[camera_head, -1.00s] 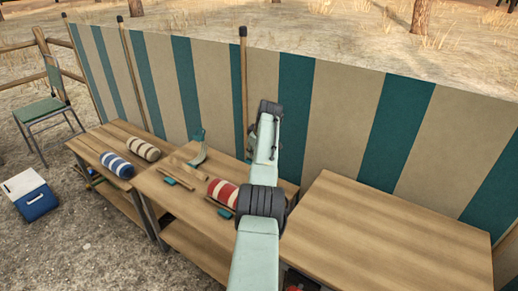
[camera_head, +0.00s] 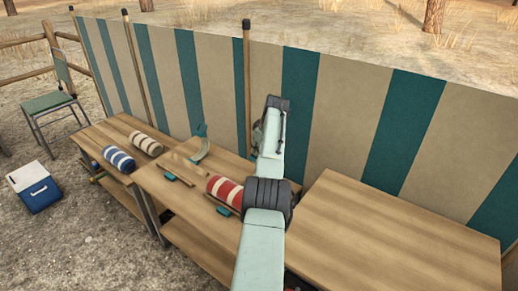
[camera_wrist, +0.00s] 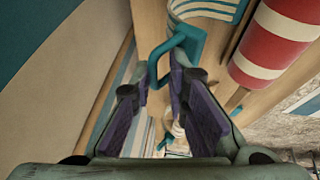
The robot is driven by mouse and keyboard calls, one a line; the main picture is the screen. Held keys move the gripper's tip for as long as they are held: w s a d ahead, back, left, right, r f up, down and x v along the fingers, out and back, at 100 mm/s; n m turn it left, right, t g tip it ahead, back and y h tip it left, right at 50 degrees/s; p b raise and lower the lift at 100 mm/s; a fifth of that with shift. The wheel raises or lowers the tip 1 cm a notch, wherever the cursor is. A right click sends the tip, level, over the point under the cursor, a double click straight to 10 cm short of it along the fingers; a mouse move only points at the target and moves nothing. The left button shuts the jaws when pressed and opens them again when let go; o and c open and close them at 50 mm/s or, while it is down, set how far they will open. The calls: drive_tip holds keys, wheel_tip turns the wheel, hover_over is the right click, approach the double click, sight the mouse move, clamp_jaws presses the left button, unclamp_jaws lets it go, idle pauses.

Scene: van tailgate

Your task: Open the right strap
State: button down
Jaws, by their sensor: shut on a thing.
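In the wrist view, my gripper (camera_wrist: 160,72) has its purple-padded fingers closed around one side of a teal loop (camera_wrist: 197,38). The loop adjoins a pale strap with teal stripes (camera_wrist: 208,9) at the top of the picture. A red-and-white roll (camera_wrist: 272,45) lies to the right; it also shows on the middle bench in the head view (camera_head: 225,191). A raised, curved pale strap with a teal end (camera_head: 201,132) stands left of my arm. Which strap is the right one is not clear.
Blue-striped (camera_head: 118,160) and tan-striped (camera_head: 146,145) rolls lie on the left bench. Small teal pieces (camera_head: 168,177) lie on the middle bench. The right table (camera_head: 390,240) is bare. A striped screen (camera_head: 340,110) stands close behind the benches.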

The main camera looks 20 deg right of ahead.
drive_tip(key=shift+s+f, duration=0.1)
drive_tip(key=shift+f, duration=0.3)
drive_tip(key=c, duration=1.8)
unclamp_jaws()
drive_tip(key=shift+f, duration=0.1)
drive_tip(key=shift+d+r, duration=0.15)
drive_tip(key=shift+r, duration=0.5)
drive_tip(key=v, duration=1.1)
drive_tip(key=shift+s+r, duration=0.1)
drive_tip(key=shift+r, duration=0.05)
